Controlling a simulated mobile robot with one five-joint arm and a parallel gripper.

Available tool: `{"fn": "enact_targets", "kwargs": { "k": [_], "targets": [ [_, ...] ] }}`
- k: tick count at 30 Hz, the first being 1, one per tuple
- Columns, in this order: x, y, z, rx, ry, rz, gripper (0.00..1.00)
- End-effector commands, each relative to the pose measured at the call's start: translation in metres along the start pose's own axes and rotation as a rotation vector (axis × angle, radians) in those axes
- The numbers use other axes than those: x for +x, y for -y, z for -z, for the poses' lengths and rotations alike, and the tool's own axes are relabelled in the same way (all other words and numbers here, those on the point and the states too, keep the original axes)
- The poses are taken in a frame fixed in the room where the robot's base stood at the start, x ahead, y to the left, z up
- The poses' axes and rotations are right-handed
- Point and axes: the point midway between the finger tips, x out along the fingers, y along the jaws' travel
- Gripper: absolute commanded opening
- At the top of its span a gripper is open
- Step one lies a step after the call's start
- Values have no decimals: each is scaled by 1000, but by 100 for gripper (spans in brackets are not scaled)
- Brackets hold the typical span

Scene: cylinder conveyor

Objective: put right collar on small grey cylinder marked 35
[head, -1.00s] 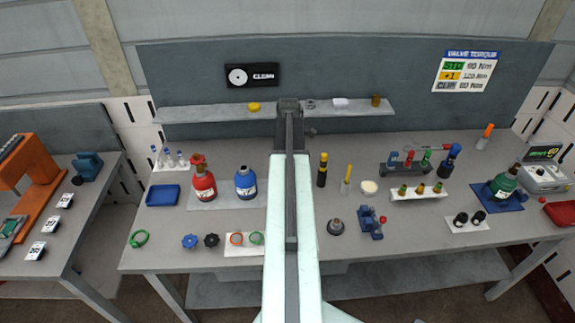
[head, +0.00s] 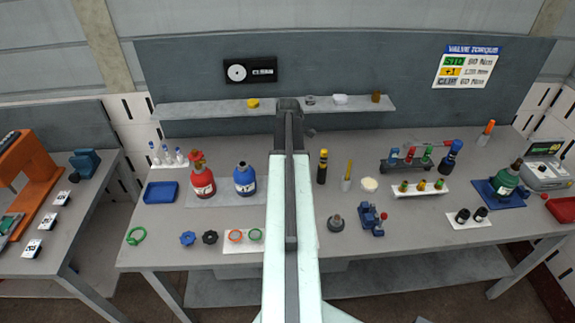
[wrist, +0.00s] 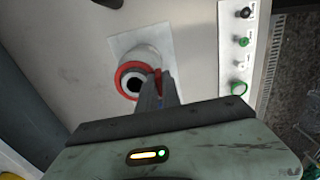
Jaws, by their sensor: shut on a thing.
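In the wrist view my gripper (wrist: 160,98) is shut on the right rim of a red ring-shaped collar (wrist: 121,74). The collar is around or just above the top of a pale round cylinder (wrist: 141,55) with a dark hole, on a white sheet. I cannot tell whether it is seated, and no number 35 is readable. In the head view my arm hides the gripper. I cannot pick out the marked cylinder in that view.
Red (head: 203,182) and blue (head: 245,181) bottles stand left of my arm. Black-yellow (head: 322,168) and yellow (head: 347,176) upright items and a blue fixture (head: 371,218) stand right. A shelf (head: 215,114) runs behind.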

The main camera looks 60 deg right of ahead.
Motion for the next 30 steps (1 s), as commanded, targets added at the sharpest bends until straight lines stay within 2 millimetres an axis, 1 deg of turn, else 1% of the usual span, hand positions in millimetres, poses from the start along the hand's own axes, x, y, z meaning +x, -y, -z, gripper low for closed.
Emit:
{"fn": "enact_targets", "kwargs": {
  "k": [11, 12, 13, 14, 30],
  "targets": [
    [11, 0, 0, -1, 0, 0, 0],
    [9, 0, 1, -1, 0, 0, 19],
    [9, 0, 1, -1, 0, 0, 28],
    [9, 0, 1, -1, 0, 0, 34],
    [8, 0, 1, -2, 0, -1, 34]
  ]
}}
